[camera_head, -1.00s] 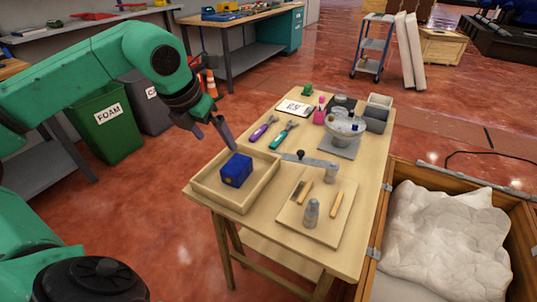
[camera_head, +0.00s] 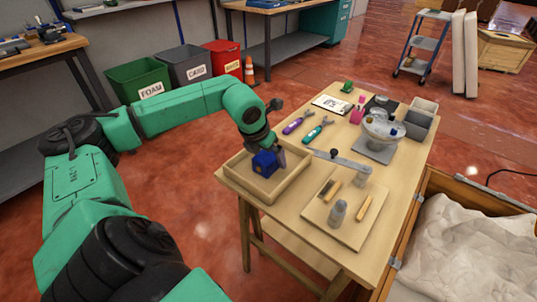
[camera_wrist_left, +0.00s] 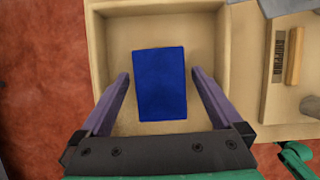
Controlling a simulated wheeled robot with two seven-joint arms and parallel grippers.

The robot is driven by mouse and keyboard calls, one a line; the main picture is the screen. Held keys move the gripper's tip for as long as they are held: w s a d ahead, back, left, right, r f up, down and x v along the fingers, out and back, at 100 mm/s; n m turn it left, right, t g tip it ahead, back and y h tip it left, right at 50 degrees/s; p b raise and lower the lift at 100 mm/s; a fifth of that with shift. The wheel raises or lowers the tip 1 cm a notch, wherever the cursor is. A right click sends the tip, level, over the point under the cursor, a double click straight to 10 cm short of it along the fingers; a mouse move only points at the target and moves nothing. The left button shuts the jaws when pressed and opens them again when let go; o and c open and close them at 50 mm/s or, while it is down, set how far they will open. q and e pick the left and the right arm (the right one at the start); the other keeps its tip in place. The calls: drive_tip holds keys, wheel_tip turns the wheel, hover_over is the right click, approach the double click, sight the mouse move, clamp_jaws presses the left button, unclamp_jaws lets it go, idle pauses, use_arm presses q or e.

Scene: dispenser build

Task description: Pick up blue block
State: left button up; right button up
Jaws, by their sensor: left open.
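The blue block (camera_head: 264,163) sits in a shallow wooden tray (camera_head: 294,184) at the near left corner of the table. In the left wrist view the blue block (camera_wrist_left: 160,84) lies between the two purple fingers, with a gap on each side. My left gripper (camera_head: 272,155) is over the tray, right at the block. It also shows in the left wrist view (camera_wrist_left: 160,85), open. The arm partly hides the top of the block in the head view. My right gripper is not in view.
Purple (camera_head: 298,122) and teal (camera_head: 318,129) tools lie farther back. A wooden crate (camera_head: 430,185) with white padding stands at the right.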

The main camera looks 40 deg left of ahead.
use_arm(q)
drive_tip(key=shift+r, duration=0.1)
clamp_jaws()
drive_tip(key=shift+r, duration=0.1)
